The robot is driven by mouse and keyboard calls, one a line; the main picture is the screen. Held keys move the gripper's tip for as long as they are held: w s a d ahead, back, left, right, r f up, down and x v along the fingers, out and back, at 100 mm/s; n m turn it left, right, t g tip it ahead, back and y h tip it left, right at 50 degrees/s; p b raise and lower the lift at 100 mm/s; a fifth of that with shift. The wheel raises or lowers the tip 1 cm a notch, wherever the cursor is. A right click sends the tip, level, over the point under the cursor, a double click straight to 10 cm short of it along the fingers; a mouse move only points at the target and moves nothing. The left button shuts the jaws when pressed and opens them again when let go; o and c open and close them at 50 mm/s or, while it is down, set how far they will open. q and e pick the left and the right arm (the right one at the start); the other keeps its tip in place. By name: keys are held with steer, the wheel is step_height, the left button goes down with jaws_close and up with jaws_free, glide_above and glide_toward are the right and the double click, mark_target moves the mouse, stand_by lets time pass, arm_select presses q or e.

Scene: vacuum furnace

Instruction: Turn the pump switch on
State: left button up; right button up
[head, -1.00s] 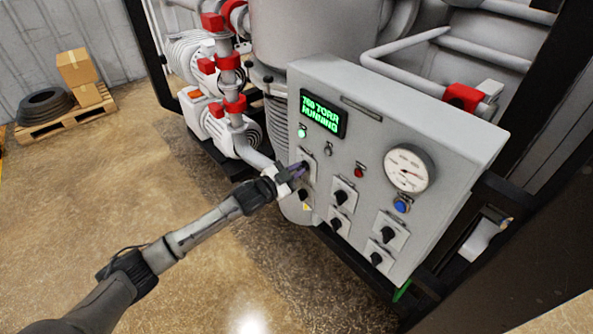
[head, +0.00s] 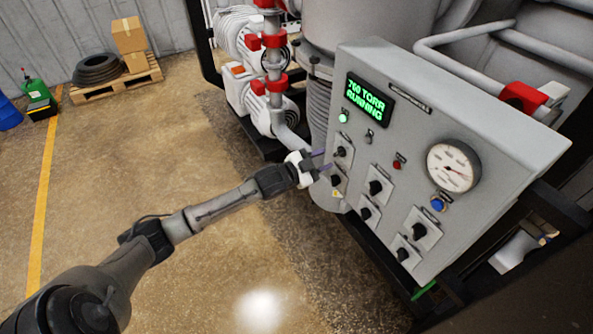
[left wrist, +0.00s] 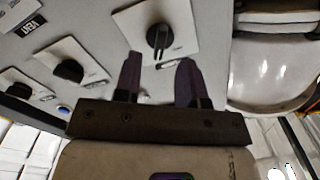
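The grey control panel (head: 405,150) has several black rotary knobs on white plates. My left gripper (head: 324,160) is at the panel's left edge, just short of the upper left knob (head: 341,152). In the left wrist view its two dark fingers (left wrist: 158,75) are spread apart with nothing between them. A black knob on a white plate (left wrist: 158,38) lies ahead, in line with the gap. The knob's grip points along the fingers. No label that I can read marks the pump switch. The display (head: 370,100) reads "760 TORR RUNNING", and the green lamp (head: 343,117) is lit. My right gripper is not in view.
A round gauge (head: 453,168) and a blue button (head: 438,204) are on the panel's right side. White pumps and pipes with red clamps (head: 275,85) stand behind, left of the panel. The floor (head: 190,130) to the left is open, with a pallet (head: 120,85) further back.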

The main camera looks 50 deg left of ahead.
arm_select(q)
steer(key=s+a, duration=0.1)
steer(key=s, duration=0.8)
steer(key=shift+s+a, duration=0.35)
steer(key=shift+s, duration=0.05)
